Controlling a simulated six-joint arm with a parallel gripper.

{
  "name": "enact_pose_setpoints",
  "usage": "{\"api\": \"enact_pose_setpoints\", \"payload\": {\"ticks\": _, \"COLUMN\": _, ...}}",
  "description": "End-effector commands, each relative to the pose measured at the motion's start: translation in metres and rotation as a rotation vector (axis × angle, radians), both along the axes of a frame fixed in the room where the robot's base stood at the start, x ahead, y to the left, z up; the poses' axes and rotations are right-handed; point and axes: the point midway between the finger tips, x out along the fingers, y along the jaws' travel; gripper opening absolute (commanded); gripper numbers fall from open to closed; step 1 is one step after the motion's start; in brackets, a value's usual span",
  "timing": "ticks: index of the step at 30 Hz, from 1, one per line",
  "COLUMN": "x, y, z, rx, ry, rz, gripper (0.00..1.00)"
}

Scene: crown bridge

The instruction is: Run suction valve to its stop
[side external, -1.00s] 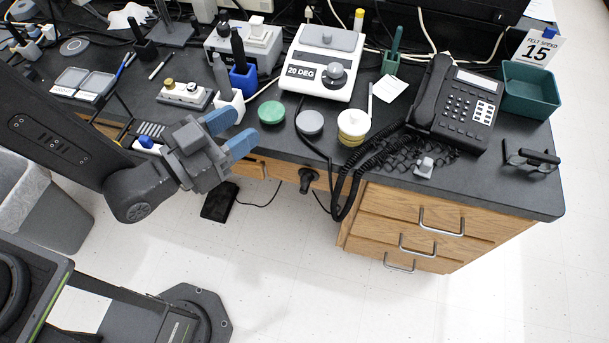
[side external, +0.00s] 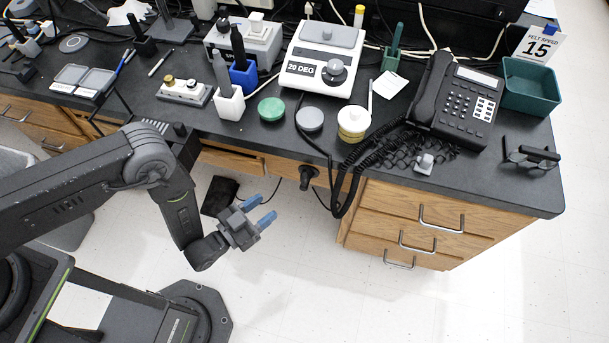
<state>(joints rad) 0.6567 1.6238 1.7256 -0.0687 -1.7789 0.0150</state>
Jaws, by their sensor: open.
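A black valve-like fitting with a round knob (side external: 307,178) sticks out from the wooden front of the bench, just under the worktop edge; I take it to be the suction valve. How far it is turned is too small to tell. My gripper (side external: 266,206), with two blue fingers spread apart, is open and empty. In the picture it is below and left of the fitting, clear of it, in front of the bench and pointing up and right.
Black cords hang over the bench edge (side external: 345,190) just right of the fitting. A drawer unit (side external: 405,225) with metal handles stands farther right. A black foot pedal (side external: 219,196) lies on the floor behind the gripper. The white floor (side external: 300,285) in front is clear.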

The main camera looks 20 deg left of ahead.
Motion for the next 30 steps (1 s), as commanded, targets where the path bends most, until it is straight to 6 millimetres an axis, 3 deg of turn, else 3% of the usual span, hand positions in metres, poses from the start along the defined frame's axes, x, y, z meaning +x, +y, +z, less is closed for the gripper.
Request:
{"api": "enact_pose_setpoints", "payload": {"ticks": 5, "x": 0.019, "y": -0.012, "z": 0.001, "rx": -0.003, "ry": -0.004, "rz": 0.001, "gripper": 0.48}}
{"api": "enact_pose_setpoints", "payload": {"ticks": 18, "x": 0.09, "y": -0.06, "z": 0.001, "rx": -0.001, "ry": -0.003, "rz": 0.0, "gripper": 0.48}}
{"api": "enact_pose_setpoints", "payload": {"ticks": 30, "x": 0.112, "y": -0.075, "z": 0.0, "rx": 0.002, "ry": 0.001, "rz": 0.0, "gripper": 0.48}}
